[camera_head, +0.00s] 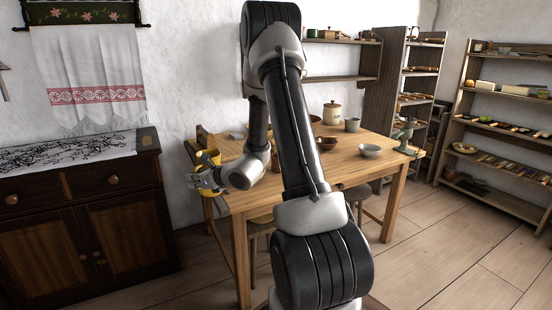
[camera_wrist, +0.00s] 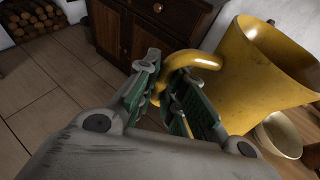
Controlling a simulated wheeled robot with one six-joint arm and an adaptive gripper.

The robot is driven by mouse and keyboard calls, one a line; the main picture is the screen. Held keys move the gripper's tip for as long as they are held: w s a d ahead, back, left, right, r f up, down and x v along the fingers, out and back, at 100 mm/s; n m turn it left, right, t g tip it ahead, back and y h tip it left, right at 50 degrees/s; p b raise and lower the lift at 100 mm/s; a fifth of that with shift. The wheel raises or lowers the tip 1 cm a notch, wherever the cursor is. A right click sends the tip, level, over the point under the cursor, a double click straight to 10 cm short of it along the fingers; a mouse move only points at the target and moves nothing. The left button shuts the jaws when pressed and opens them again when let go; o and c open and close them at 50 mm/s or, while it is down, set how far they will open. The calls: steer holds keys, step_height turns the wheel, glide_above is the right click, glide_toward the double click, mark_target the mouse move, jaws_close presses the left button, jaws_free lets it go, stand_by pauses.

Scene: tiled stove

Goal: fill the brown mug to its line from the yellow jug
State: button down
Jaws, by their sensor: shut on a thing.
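The yellow jug (camera_head: 209,157) is at the left end of the table in the head view, and large at the right of the wrist view (camera_wrist: 255,75). My gripper (camera_head: 203,181) is shut on the jug's curved handle (camera_wrist: 203,58); its green-padded fingers (camera_wrist: 168,78) close around it in the wrist view. The jug looks roughly upright in the head view; its contents are hidden. I cannot surely pick out the brown mug. A small grey-brown cup (camera_head: 352,125) stands at the back of the table, and no fill line shows.
The wooden table (camera_head: 290,185) holds a lidded cream pot (camera_head: 332,113), a dark brown bowl (camera_head: 327,143), a pale bowl (camera_head: 370,151) and a green scale-like object (camera_head: 405,133). A dark cabinet (camera_head: 80,215) stands left. A cream bowl (camera_wrist: 282,135) lies beyond the jug in the wrist view.

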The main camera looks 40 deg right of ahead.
steer(key=shift+m+h, duration=0.5)
steer(key=w+d, duration=0.1)
steer(key=d, duration=0.3)
steer(key=w+d, duration=0.2)
steer(key=d, duration=0.2)
steer(key=w+d, duration=0.2)
steer(key=d, duration=0.2)
steer(key=shift+w+f, duration=0.2)
steer(key=shift+f, duration=0.15)
steer(key=w+d+m+h, duration=0.1)
steer(key=w+d, duration=0.1)
steer(key=d, duration=1.3)
steer(key=shift+d+f+h, duration=0.3)
steer(key=shift+d, duration=0.05)
steer(key=shift+r, duration=0.2)
